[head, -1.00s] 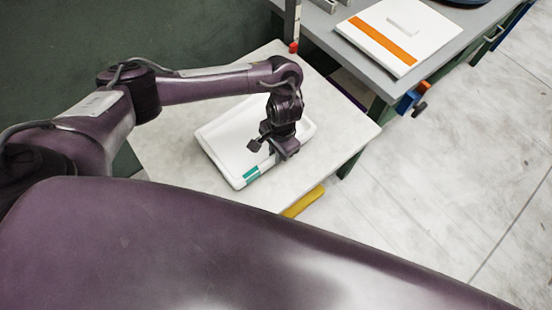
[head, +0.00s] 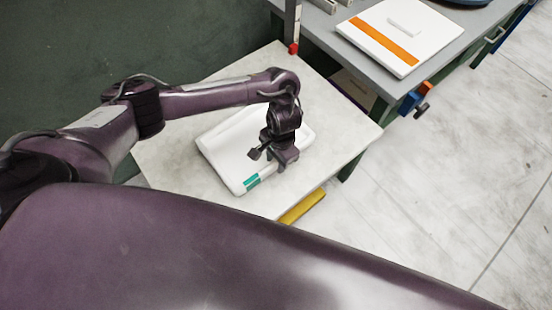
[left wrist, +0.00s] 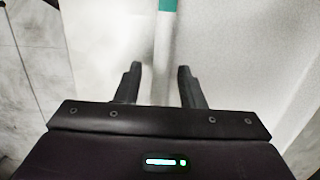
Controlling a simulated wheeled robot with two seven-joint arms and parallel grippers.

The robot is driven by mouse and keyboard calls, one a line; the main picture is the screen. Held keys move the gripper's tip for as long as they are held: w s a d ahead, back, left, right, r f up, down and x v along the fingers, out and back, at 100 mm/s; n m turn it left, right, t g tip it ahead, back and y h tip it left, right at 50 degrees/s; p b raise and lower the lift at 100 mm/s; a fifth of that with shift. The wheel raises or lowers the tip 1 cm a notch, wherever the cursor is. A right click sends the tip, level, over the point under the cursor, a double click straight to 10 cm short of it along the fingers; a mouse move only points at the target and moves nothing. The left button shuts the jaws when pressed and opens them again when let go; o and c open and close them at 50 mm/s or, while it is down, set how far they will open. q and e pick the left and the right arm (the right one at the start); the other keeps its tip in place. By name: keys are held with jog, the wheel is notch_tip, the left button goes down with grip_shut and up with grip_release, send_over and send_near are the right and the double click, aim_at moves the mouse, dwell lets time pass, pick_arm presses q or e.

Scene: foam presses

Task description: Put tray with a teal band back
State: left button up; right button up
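The white tray with a teal band (head: 226,153) lies flat on a pale stand. Its teal band (head: 251,182) is on the near side wall, and the band also shows at the top of the left wrist view (left wrist: 168,5). My left gripper (head: 279,167) points down at the tray's near right side. In the left wrist view the gripper (left wrist: 159,68) is open, with its two fingers apart and the tray's rim (left wrist: 163,45) running between them. I cannot tell whether either finger touches the rim. My right gripper is out of view.
A grey bench (head: 345,60) at the upper right holds a white tray with an orange band (head: 425,28). The stand's top (head: 335,130) is bare right of the tray. A yellow bar (head: 302,206) shows at the stand's near edge. Pale floor lies to the right.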

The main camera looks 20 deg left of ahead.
pick_arm(q)
notch_tip(320, 180, up, 12)
jog(key=w+p, duration=0.1)
jog(key=p, duration=0.4)
jog(key=shift+w+d, duration=0.15)
jog(key=shift+d, duration=0.2)
jog(key=shift+r, duration=0.1)
